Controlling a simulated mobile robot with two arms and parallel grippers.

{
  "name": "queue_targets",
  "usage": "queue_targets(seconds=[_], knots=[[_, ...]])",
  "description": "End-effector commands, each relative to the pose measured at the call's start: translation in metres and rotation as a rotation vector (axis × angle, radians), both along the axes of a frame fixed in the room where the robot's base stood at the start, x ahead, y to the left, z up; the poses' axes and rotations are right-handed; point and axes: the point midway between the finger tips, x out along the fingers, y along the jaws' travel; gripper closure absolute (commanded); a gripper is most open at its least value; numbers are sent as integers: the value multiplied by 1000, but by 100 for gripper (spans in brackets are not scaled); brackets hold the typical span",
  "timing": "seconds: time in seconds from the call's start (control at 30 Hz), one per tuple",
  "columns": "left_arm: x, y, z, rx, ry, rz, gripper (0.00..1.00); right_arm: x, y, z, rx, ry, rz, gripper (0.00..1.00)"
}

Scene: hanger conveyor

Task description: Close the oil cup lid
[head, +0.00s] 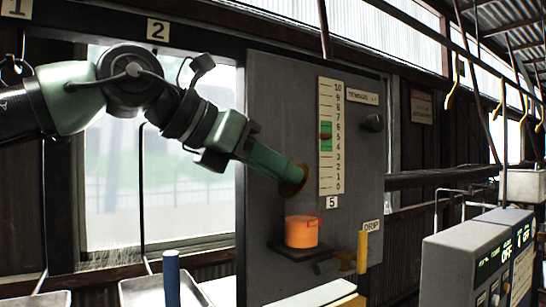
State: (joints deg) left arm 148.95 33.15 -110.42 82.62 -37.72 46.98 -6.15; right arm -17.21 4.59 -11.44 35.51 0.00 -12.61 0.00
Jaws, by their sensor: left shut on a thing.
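The orange oil cup (301,232) stands upright on a small dark shelf on the grey panel (280,110). A small red piece shows at the right of its rim. My left gripper (302,176) comes in from the upper left and is shut at this disc. Its fingers are hard to make out against the disc. My right gripper is out of view.
A yellow handle (362,252) under the DRIP label is right of the cup. A control box (475,255) stands at lower right.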

Motion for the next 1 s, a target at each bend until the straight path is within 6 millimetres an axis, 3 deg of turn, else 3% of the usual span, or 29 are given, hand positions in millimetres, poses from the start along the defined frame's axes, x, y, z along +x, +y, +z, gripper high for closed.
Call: queue_targets(seconds=[0.03,0.3,0.83,0.87,0.9,1.0], knots=[[1,-2,3,25,21,-2,100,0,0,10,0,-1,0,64],[4,-6,1,111,83,-3,100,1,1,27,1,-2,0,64],[5,-7,-2,135,100,-2,100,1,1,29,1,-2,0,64],[4,-6,-3,135,100,-2,70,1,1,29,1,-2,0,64],[4,-7,-2,135,100,-2,59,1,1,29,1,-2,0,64],[4,-7,-2,134,99,-2,55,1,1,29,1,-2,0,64]])
